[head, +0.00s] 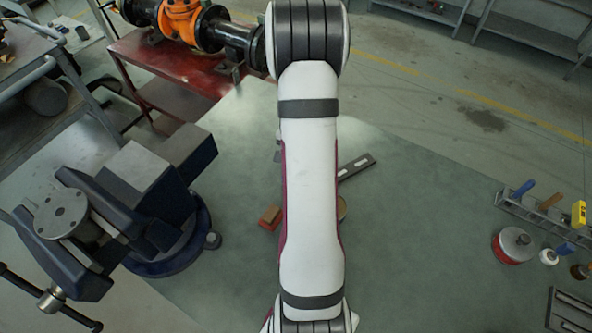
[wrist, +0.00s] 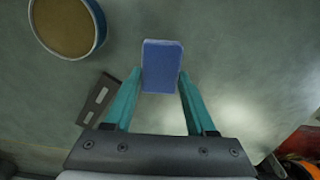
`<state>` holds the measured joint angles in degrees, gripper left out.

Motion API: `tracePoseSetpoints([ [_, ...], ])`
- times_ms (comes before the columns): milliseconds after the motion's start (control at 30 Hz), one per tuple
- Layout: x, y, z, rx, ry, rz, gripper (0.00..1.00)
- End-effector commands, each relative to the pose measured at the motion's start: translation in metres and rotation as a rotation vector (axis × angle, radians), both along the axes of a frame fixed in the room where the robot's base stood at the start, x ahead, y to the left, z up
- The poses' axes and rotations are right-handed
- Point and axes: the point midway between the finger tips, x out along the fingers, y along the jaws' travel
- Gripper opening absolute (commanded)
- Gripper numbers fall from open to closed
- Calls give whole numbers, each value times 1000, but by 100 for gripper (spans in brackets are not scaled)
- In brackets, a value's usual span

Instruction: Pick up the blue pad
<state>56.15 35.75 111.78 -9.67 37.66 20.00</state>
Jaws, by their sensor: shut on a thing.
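The blue pad (wrist: 161,66) is a small rounded block in the wrist view. It sits between the two teal fingers of my gripper (wrist: 160,78), with a finger against each long side. My gripper is shut on the pad. In the head view my arm covers the middle of the table, and neither the gripper nor the blue pad can be seen there. How high the pad is above the table is hard to tell.
A round tin (wrist: 68,25) and a dark slotted bar (wrist: 98,100) lie left of the pad. In the head view, a blue vise (head: 150,215) stands left, a small red-brown block (head: 270,217) lies beside my arm, and a tool rack (head: 540,215) stands right.

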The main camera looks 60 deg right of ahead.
Motion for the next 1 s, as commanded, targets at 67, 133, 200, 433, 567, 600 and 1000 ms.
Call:
tracePoseSetpoints([
  [67,-2,-1,17,-3,-2,-1,4],
  [133,-19,-2,25,-2,-1,-4,4],
  [200,-36,-3,34,-3,-1,-5,4],
  [433,-90,-5,67,-2,-1,-6,4],
  [567,-109,-6,78,-1,0,-2,4],
  [600,-112,-6,80,-1,0,-1,4],
  [1000,-117,-6,82,0,0,1,42],
])
